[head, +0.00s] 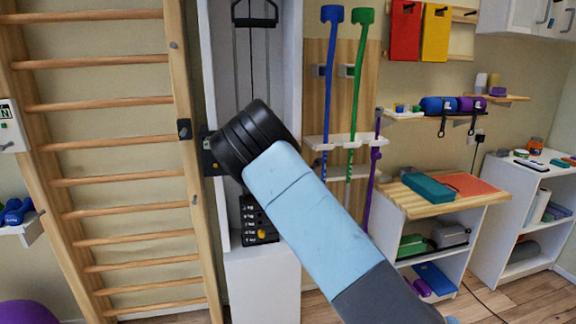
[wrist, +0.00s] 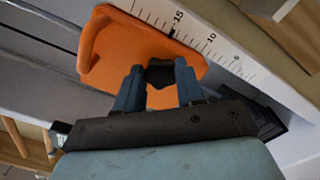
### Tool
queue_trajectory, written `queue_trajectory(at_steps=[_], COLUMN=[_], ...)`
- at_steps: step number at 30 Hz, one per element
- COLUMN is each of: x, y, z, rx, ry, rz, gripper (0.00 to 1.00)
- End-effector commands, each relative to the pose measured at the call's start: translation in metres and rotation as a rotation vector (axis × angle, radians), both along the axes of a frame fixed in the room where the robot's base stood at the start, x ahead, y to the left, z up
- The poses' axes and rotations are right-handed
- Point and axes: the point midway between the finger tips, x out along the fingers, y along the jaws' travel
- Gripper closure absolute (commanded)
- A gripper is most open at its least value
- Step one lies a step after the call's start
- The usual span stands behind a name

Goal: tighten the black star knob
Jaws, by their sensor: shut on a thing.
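The black star knob (wrist: 160,71) sits on the orange bracket (wrist: 118,52) in the wrist view. My gripper (wrist: 160,82) has its two blue fingers on either side of the knob, shut on it. Much of the knob is hidden between the fingers. The bracket lies against a white rail with a printed scale (wrist: 210,40); a dark pointer is near the 15 mark. In the head view my own arm hides the gripper, the knob and the bracket.
In the head view, wooden wall bars (head: 120,140) stand left of the white column (head: 262,285) and its black weight stack (head: 256,220). Blue (head: 328,100) and green (head: 360,90) sticks hang to the right. A shelf unit (head: 440,205) stands further right.

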Motion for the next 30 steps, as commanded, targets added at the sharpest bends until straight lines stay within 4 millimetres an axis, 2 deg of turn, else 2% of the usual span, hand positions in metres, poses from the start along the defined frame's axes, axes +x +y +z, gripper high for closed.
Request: queue_trajectory(at_steps=[30], x=[0.0005], y=[-0.0031], z=[-0.005], rx=[0.929], ry=[0.27], rz=[-0.005], gripper=[0.92])
